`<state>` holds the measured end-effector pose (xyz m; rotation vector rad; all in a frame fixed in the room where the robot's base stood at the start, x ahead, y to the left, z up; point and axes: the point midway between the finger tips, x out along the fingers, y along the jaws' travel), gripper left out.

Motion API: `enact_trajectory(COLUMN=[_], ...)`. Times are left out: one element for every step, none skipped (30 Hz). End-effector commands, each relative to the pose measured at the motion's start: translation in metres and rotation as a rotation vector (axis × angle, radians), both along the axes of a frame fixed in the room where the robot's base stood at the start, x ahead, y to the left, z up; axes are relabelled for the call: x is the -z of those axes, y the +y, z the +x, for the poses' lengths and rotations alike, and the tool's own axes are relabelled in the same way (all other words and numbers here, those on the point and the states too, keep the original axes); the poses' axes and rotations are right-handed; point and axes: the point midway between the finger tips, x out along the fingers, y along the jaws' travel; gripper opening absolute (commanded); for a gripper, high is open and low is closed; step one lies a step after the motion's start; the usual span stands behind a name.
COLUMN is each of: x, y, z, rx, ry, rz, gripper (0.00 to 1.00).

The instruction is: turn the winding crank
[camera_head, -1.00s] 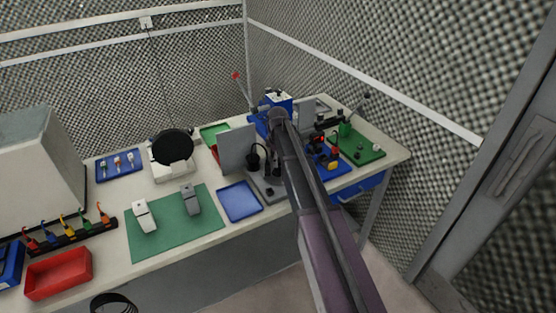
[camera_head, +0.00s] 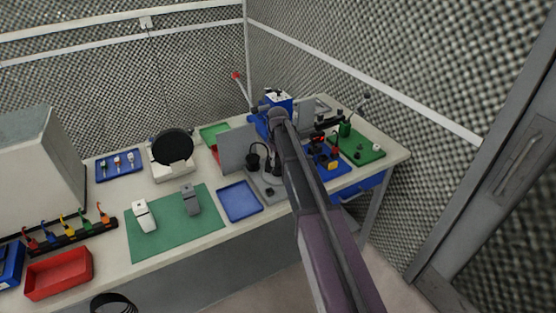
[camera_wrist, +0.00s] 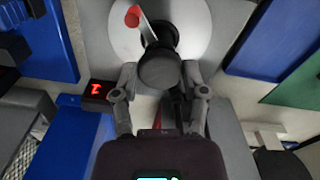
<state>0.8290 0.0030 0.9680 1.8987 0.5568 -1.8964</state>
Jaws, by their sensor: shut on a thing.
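In the wrist view, a round grey disc (camera_wrist: 192,28) faces me. A black knob (camera_wrist: 160,70) stands out in front of it, with a short pale arm and a red piece (camera_wrist: 132,16) behind it; I take these as the crank. My gripper (camera_wrist: 160,84) has one finger on each side of the black knob and is shut on it. The exact contact is partly hidden by the knob. In the head view, my arm covers the gripper and the crank; a blue machine (camera_head: 278,98) shows behind the arm.
A small red-lit display (camera_wrist: 97,89) sits left of the knob. In the head view, a grey upright panel (camera_head: 236,150), a blue tray (camera_head: 239,201) and a green board (camera_head: 362,150) lie around my arm. A green mat (camera_head: 174,224) holds two small blocks.

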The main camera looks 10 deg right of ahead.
Motion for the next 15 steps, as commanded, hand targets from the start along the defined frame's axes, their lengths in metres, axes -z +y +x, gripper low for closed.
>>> enact_trajectory(x=[0.0007, 0.0007, 0.0007, 0.0007, 0.0007, 0.0007, 0.0007, 0.0007, 0.0007, 0.0007, 0.0007, 0.0007, 0.0007, 0.0007, 0.0007], y=[0.0002, 0.0002, 0.0002, 0.0002, 0.0002, 0.0002, 0.0002, 0.0002, 0.0002, 0.0002, 0.0002, 0.0002, 0.0002, 0.0002, 0.0002], z=[-0.0027, -0.0027, -0.0027, -0.0027, -0.0027, -0.0027, -0.0027, -0.0027, -0.0027, -0.0027, -0.0027, -0.0027, -0.0027, -0.0027, -0.0027], rx=[0.024, 0.039, 0.059, 0.074, 0.089, 0.109, 0.123, 0.139, 0.158, 0.174, 0.188, 0.209, 0.223, 0.239, 0.259], ry=[0.005, 0.006, 0.006, 0.006, 0.006, 0.006, 0.006, 0.006, 0.006, 0.006, 0.005, 0.005, 0.005, 0.005, 0.005], rz=[0.0, 0.0, 0.0, 0.0, 0.0, 0.0, 0.0, 0.0, 0.0, 0.0, -0.001, -0.001, -0.001, -0.001, -0.001], gripper=[0.09, 0.09, 0.09, 0.09, 0.09, 0.09, 0.09, 0.09, 0.09, 0.09, 0.09, 0.09, 0.09, 0.09, 0.09])
